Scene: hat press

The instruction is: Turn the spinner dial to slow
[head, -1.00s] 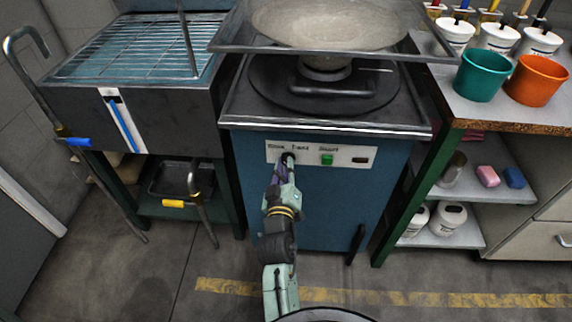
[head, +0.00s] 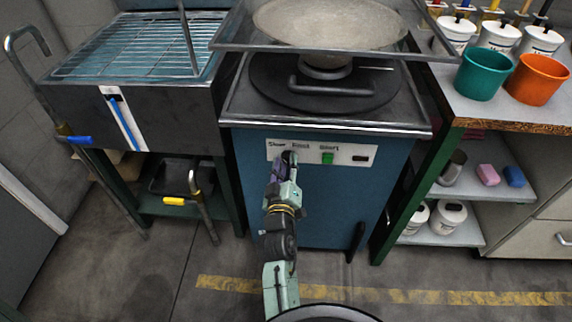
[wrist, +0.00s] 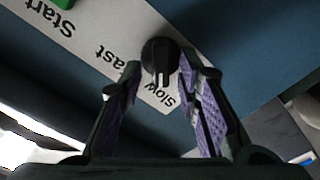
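The spinner dial is a round black knob (wrist: 160,55) with a raised ridge, on a white label strip. In the wrist view, the ridge points down toward the printed word "Slow"; "Fast" is left of the dial. My gripper (wrist: 158,68) has its purple-padded fingertips apart, one on each side of the dial. They are very close to its edges, and I cannot tell whether they touch it. In the head view, my gripper (head: 286,165) is at the front of the blue spinner cabinet (head: 335,195), largely covering the dial.
A green start button (head: 327,158) sits right of the dial on the label strip (head: 350,150). A metal tray (head: 430,45) overhangs the cabinet. A sink-like unit (head: 160,125) stands left, and a shelf with cups and tubs right. The floor in front is clear.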

